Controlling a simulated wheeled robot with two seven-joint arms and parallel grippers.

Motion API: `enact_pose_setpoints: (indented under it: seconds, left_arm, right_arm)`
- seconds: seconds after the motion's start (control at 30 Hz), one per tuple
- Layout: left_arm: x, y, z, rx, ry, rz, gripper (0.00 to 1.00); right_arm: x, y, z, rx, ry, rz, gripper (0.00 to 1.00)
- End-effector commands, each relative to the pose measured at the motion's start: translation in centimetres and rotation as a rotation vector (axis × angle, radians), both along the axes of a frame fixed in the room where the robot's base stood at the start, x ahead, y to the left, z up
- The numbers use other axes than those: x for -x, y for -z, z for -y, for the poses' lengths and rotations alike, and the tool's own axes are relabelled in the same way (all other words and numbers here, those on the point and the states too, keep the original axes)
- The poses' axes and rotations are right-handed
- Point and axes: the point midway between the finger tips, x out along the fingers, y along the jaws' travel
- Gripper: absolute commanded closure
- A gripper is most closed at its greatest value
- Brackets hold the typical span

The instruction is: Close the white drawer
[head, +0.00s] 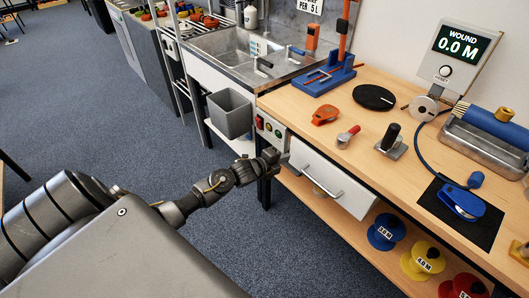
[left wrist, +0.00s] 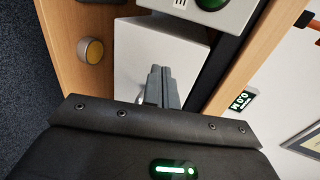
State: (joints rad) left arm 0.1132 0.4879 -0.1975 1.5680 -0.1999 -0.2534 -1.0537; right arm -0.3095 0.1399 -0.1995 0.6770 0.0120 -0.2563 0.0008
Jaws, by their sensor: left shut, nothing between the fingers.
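The white drawer (head: 345,184) is under the front edge of the wooden workbench, with a grey bar handle (head: 322,181) on its front. How far it stands out is hard to tell. My left gripper (head: 272,156) is at the drawer's left end, just below the button box; contact cannot be told. In the left wrist view the fingers (left wrist: 161,86) are shut and empty, in front of a white surface (left wrist: 138,55) that looks like the drawer. My right gripper is not in view.
A button box (head: 271,132) is fixed left of the drawer. Blue (head: 386,232) and yellow (head: 422,261) spools stand on the lower shelf. A grey bin (head: 230,113) is left of the bench.

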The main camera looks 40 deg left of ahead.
Motion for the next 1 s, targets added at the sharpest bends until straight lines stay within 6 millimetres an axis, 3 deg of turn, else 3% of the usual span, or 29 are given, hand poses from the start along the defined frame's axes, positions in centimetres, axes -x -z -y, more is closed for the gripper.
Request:
enact_pose_setpoints:
  seconds: [0.2, 0.4, 0.6, 1.0]
  left_arm:
    - [5.1, -1.4, -1.1, -0.004, 0.002, -0.004, 1.00]
    - [8.1, -2.4, -1.9, -0.002, 0.000, -0.005, 1.00]
    - [9.3, -2.8, -2.2, -0.002, 0.000, -0.005, 1.00]
    - [9.4, -2.9, -2.1, -0.002, 0.001, -0.005, 1.00]
  right_arm:
    - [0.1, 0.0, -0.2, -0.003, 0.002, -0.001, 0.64]
    - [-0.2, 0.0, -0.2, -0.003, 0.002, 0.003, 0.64]
    - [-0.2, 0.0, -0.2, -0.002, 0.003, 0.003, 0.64]
    - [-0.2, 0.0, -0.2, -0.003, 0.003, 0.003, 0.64]
